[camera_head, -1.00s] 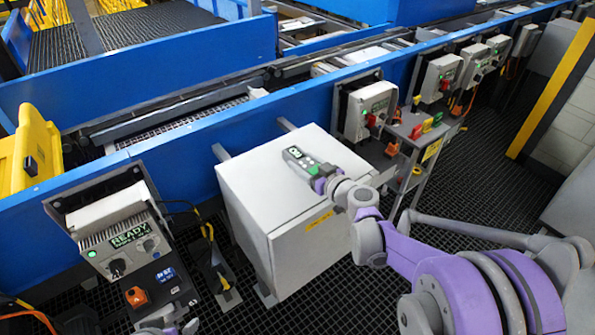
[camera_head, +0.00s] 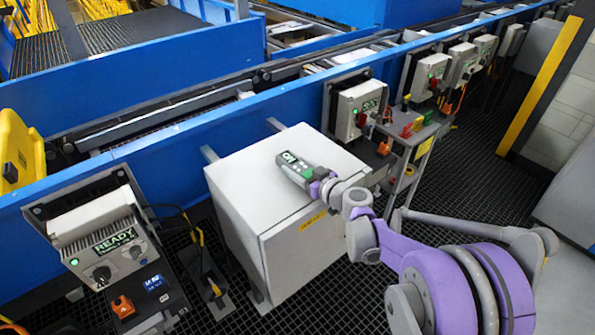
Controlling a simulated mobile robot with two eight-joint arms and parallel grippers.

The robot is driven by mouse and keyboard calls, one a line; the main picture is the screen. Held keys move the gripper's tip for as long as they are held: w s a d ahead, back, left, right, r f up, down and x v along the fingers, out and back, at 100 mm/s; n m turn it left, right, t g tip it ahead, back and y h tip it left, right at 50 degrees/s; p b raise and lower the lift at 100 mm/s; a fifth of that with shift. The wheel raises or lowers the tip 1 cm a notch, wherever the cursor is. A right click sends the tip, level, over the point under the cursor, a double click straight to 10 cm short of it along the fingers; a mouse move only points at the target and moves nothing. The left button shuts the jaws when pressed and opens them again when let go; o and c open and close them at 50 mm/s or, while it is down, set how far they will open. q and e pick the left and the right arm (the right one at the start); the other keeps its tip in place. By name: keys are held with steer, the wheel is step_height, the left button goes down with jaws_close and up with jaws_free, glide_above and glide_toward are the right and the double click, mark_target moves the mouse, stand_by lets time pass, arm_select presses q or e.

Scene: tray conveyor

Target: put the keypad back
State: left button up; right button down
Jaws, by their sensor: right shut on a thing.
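The keypad (camera_head: 296,170) is a small grey handheld unit with a lit green display at its far end. My right gripper (camera_head: 318,187) is shut on its near end and holds it over the top of the pale grey cabinet (camera_head: 245,165). I cannot tell whether the keypad touches the cabinet top. The gripper hides the keypad's near end. My left gripper is not in the picture.
A control box with a READY display (camera_head: 100,240) stands at the lower left, with an orange connector (camera_head: 123,306) below it. A second control box (camera_head: 360,105) and a small stand (camera_head: 415,140) are right of the cabinet. A blue conveyor rail (camera_head: 170,145) runs behind.

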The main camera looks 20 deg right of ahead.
steer(key=shift+f, duration=0.45)
steer(key=shift+f, duration=0.2)
steer(key=shift+c, duration=0.5)
jaws_free()
steer(key=shift+r, duration=0.15)
